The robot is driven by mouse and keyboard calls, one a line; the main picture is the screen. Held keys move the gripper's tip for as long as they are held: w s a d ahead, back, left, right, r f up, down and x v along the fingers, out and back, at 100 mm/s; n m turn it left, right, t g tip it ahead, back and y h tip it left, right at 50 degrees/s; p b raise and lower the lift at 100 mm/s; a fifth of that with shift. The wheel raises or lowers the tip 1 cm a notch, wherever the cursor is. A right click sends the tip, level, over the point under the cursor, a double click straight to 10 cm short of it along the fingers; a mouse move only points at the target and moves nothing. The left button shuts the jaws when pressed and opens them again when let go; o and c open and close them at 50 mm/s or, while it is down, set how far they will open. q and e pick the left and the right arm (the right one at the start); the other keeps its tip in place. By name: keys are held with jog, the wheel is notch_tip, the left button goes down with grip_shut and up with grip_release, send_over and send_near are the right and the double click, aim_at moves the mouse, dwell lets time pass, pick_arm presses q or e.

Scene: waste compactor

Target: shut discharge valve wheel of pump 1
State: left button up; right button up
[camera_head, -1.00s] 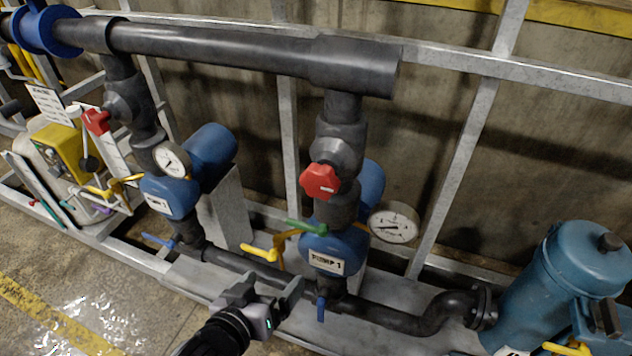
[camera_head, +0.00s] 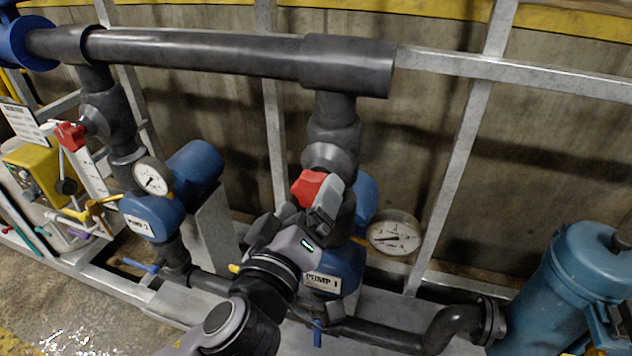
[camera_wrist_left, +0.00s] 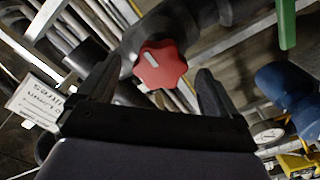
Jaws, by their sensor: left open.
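The red discharge valve wheel (camera_head: 309,187) of pump 1 sits on the dark vertical pipe above the blue pump labelled "PUMP 1" (camera_head: 321,281). My left gripper (camera_head: 318,207) is at the wheel in the head view, and a grey finger covers the wheel's right part. In the left wrist view the wheel (camera_wrist_left: 160,65) lies ahead, between the two open fingers (camera_wrist_left: 158,88), with a gap on each side. I cannot tell whether a finger touches it. My right gripper is not in view.
A pressure gauge (camera_head: 393,236) stands right of pump 1. A second pump (camera_head: 152,216) with its own red wheel (camera_head: 70,136) is at the left. A thick dark pipe (camera_head: 200,48) runs across above. A blue canister (camera_head: 565,285) stands at the right. A green handle (camera_wrist_left: 286,24) shows in the wrist view.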

aim_at(312, 195)
pick_arm(q)
jog(key=x, duration=0.3)
jog(key=shift+w+d, duration=0.1)
jog(key=shift+w, duration=0.15)
jog(key=shift+w+d, duration=0.2)
jog(key=shift+w, duration=0.5)
jog(key=c, duration=1)
